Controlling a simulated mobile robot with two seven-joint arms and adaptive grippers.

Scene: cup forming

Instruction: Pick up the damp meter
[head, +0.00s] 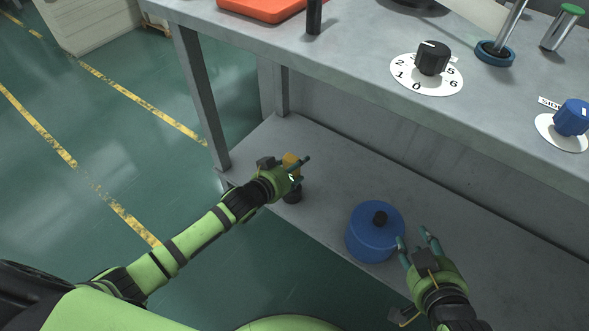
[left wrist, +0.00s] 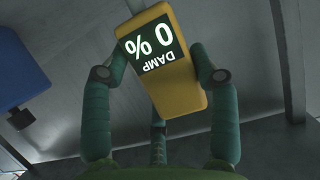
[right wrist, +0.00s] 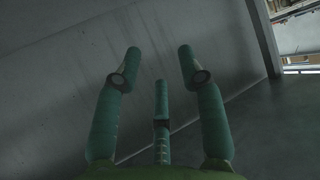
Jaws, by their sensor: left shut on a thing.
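The damp meter (left wrist: 180,92) is a yellow block with a dark screen reading "0 %" and "DAMP", upside down in the left wrist view. My left gripper (left wrist: 158,74) is shut on it, with fingers on both sides. In the head view the yellow meter (head: 291,160) shows partly behind my left gripper (head: 298,167), over the left part of the lower shelf. Whether it touches the shelf cannot be told. My right gripper (head: 416,238) is open and empty beside the blue pot; its fingers stand apart in the right wrist view (right wrist: 158,65).
A blue lidded pot (head: 372,236) stands on the lower shelf (head: 335,165). A small dark object (head: 292,195) is below my left gripper. The upper bench (head: 350,45) overhangs the shelf and bears a black dial (head: 432,58), a blue knob (head: 572,118) and an orange tray (head: 262,8).

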